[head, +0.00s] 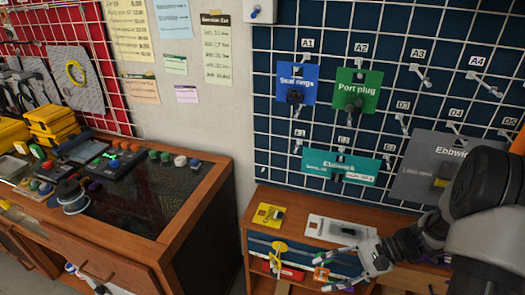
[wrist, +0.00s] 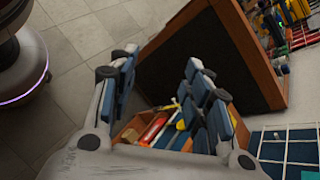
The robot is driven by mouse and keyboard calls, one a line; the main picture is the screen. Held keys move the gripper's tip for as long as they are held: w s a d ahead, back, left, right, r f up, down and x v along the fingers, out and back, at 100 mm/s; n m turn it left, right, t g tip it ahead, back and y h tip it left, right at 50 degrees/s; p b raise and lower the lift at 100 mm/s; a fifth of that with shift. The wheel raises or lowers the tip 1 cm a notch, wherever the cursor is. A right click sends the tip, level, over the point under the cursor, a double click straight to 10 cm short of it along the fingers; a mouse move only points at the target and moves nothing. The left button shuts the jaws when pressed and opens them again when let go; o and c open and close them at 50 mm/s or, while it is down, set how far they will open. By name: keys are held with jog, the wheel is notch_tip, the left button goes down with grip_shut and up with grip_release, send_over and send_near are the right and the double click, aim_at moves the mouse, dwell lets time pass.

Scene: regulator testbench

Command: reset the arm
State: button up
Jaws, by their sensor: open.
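My gripper (head: 338,272) is at the lower right in the head view, at the end of my arm, in front of the low wooden shelf unit (head: 226,222). Its fingers are spread apart and point left. In the wrist view my gripper (wrist: 160,70) is open with nothing between the fingers. Beyond it lie the floor and the dark side of a wooden cabinet (wrist: 205,60). Whether the fingers touch the shelf unit cannot be told.
A blue pegboard (head: 290,45) holds the Seal rings card (head: 297,72), Port plug card (head: 370,78) and a teal card (head: 315,160). A cluttered workbench (head: 190,215) stands left. In the wrist view, an open bin with coloured items (wrist: 160,128) lies below the fingers.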

jog(key=s+a+r+n+t+h, duration=0.3)
jog(key=s+r+n+h, duration=0.8)
jog(key=s+r, duration=0.5)
jog(key=shift+s+r+n+t+h, duration=0.3)
jog(key=shift+r+n+t, duration=0.45)
jog(key=shift+r, duration=1.2)
